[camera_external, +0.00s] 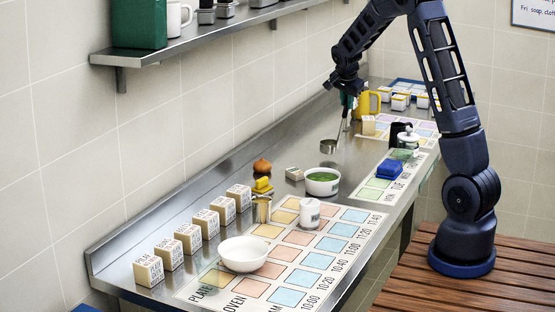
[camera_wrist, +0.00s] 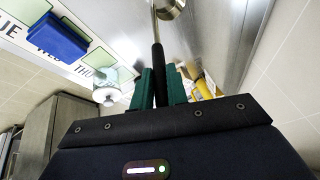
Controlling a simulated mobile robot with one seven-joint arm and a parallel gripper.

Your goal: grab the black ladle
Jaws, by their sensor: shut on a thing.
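The ladle (camera_external: 328,147) has a round metal bowl, a metal shaft and a black handle. In the external view its bowl hangs below my gripper (camera_external: 347,99), at the counter's back part. I cannot tell whether the bowl touches the counter. In the wrist view the black handle of the ladle (camera_wrist: 158,62) runs between the green fingers of my gripper (camera_wrist: 158,84), which are shut on it. The ladle's bowl is partly cut off at the top edge of that view. The handle's lower end is hidden behind the gripper body.
A yellow jug (camera_external: 371,103) stands just right of my gripper. A white bowl with green contents (camera_external: 322,184), a lidded glass jar (camera_external: 408,141) and a blue box (camera_external: 389,171) stand nearer. Bare counter lies left of the ladle.

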